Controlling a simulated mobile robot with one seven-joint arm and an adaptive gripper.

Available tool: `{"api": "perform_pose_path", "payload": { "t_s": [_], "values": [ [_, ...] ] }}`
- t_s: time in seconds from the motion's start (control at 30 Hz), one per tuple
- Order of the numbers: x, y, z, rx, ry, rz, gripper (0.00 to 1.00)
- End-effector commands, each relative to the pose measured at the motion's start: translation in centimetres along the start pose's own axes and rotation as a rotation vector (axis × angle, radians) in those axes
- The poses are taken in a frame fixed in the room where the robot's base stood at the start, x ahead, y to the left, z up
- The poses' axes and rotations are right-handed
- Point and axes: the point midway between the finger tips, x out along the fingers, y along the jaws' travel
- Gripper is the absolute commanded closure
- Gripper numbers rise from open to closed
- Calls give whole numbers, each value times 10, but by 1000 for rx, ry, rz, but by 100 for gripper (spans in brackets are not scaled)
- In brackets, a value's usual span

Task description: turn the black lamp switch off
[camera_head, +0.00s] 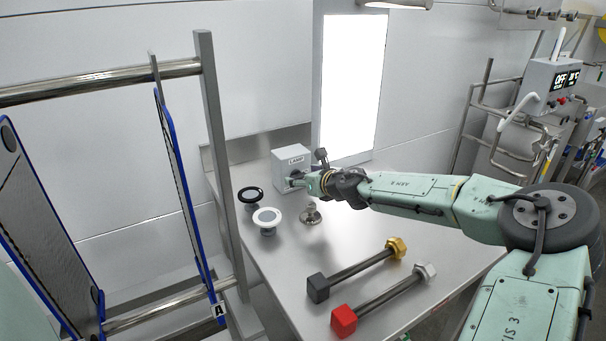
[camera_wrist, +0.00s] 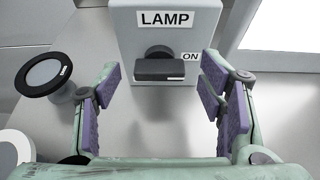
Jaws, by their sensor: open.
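The lamp switch box (camera_head: 290,168) is a light grey box labelled LAMP at the back of the steel table. In the wrist view the box (camera_wrist: 205,40) fills the top middle. Its black switch knob (camera_wrist: 160,67) lies horizontal, with its white mark at the right end, by the ON label (camera_wrist: 190,57). My gripper (camera_wrist: 160,90) is open, with purple-padded fingers to the left and right of the knob and apart from it. In the head view my gripper (camera_head: 304,181) is at the front of the box and hides the knob.
A black-rimmed disc (camera_head: 250,195), a white disc (camera_head: 267,220) and a small metal piece (camera_head: 311,213) stand on the table (camera_head: 290,260). Two bars with coloured ends, one black and gold (camera_head: 360,270), one red and silver (camera_head: 385,302), lie nearer. A lit panel (camera_head: 352,85) is behind.

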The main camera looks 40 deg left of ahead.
Motion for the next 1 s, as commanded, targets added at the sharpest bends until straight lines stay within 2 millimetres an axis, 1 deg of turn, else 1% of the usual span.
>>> {"api": "perform_pose_path", "payload": {
  "t_s": [0.1,0.37,1.0],
  "values": [
    [5,0,0,0,1,0,37],
    [6,0,-1,0,1,0,37],
    [6,0,-1,0,0,0,80]
  ]
}}
